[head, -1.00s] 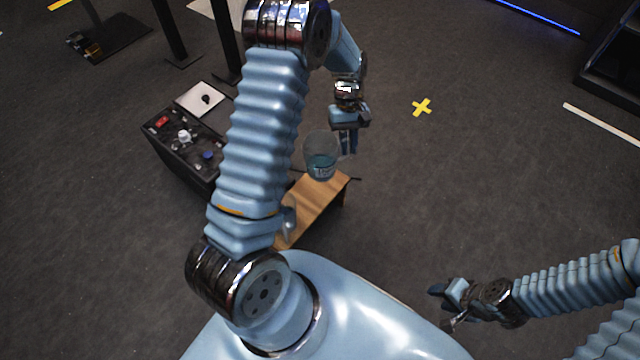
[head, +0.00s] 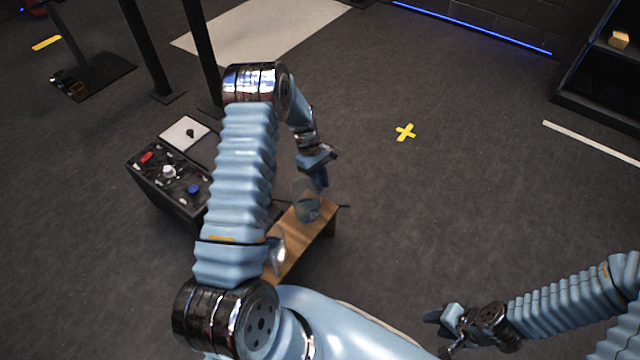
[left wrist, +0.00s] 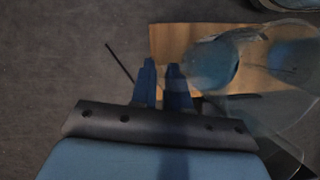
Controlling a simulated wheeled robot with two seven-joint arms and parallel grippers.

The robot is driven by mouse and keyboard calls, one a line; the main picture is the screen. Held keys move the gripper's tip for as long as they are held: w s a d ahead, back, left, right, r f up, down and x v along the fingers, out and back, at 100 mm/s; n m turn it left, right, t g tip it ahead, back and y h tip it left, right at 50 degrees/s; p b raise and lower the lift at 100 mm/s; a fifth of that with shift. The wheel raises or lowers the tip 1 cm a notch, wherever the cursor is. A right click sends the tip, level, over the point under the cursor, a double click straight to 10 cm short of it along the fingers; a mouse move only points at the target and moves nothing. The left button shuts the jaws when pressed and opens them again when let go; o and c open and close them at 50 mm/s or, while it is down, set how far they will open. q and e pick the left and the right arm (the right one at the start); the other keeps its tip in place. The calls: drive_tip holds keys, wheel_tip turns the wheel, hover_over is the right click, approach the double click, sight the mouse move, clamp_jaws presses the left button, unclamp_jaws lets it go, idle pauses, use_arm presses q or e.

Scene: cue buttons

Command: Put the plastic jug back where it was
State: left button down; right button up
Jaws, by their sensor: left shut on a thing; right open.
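The clear plastic jug (head: 307,207), with a bluish tint low inside, is at the far end of a small wooden table (head: 292,243). My left gripper (head: 321,181) is shut on it at its upper right side. I cannot tell whether its base touches the table. In the left wrist view, the fingers (left wrist: 164,72) are close together beside the see-through jug (left wrist: 212,62), over the wooden top (left wrist: 172,38). My right gripper (head: 440,332) is open and empty at lower right, away from the table.
A second clear item (head: 275,256) stands on the near part of the table, partly behind my left arm. A black button box (head: 165,185) with red, white and blue buttons is to the left. Open floor lies right of the table.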

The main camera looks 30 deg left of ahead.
use_arm(q)
drive_tip(key=shift+f, duration=0.5)
drive_tip(key=shift+f, duration=0.2)
drive_tip(key=c, duration=1.1)
unclamp_jaws()
drive_tip(key=p+v, duration=0.1)
drive_tip(key=v, duration=1.1)
drive_tip(key=shift+r, duration=0.2)
